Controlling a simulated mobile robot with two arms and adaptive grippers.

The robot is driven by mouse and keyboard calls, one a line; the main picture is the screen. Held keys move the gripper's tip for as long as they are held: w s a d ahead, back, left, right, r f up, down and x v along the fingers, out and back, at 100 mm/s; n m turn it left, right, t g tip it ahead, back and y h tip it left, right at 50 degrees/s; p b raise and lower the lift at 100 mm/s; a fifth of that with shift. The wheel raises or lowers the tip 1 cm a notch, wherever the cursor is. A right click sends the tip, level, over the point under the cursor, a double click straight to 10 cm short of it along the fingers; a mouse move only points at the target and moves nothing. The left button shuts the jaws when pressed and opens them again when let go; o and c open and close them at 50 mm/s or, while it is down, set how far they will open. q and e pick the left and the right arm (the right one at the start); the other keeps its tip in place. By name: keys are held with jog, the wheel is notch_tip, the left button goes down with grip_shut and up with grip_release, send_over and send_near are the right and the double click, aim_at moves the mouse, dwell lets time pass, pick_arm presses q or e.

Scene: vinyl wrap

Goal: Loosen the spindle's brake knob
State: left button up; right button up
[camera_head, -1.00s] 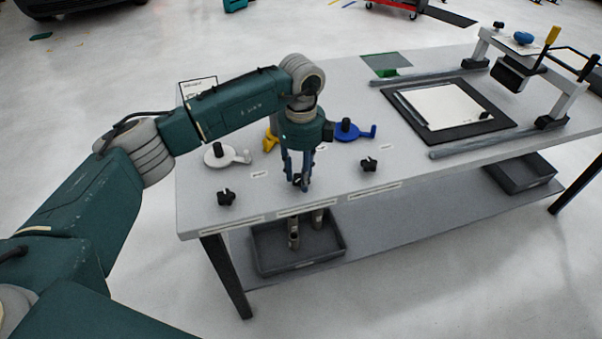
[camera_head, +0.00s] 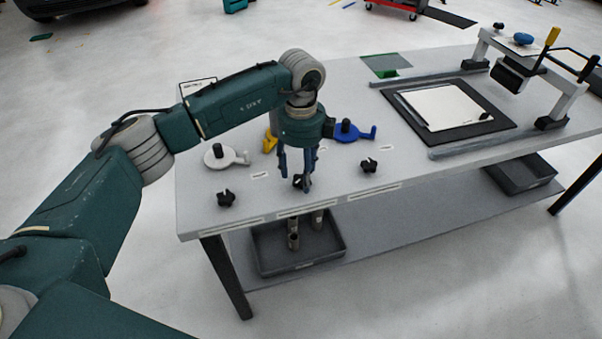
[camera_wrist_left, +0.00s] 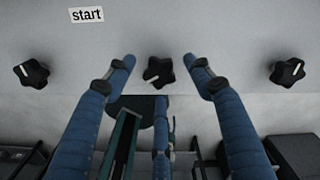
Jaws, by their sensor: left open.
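Three black star-shaped knobs stand along the front edge of the grey table: a left knob (camera_head: 226,199), a middle knob (camera_head: 297,181) and a right knob (camera_head: 369,165). Which one is the spindle's brake knob I cannot read from the small front labels. My left gripper (camera_head: 295,181) points down at the middle knob, fingers spread. In the left wrist view the middle knob (camera_wrist_left: 158,72) lies between the open fingertips (camera_wrist_left: 160,62), with a gap visible on both sides. My right gripper is not in view.
Behind the knobs are a white crank (camera_head: 226,157), a yellow crank (camera_head: 269,141) partly hidden by my gripper, and a blue crank (camera_head: 354,132). A "start" label (camera_wrist_left: 87,15) lies on the table. A grey bin (camera_head: 270,258) sits on the lower shelf. A framed press (camera_head: 520,65) stands at the right.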

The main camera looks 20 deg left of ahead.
aim_at(301, 178)
pick_arm(q)
notch_tip(301, 178, up, 11)
dwell(0.3)
dwell(0.4)
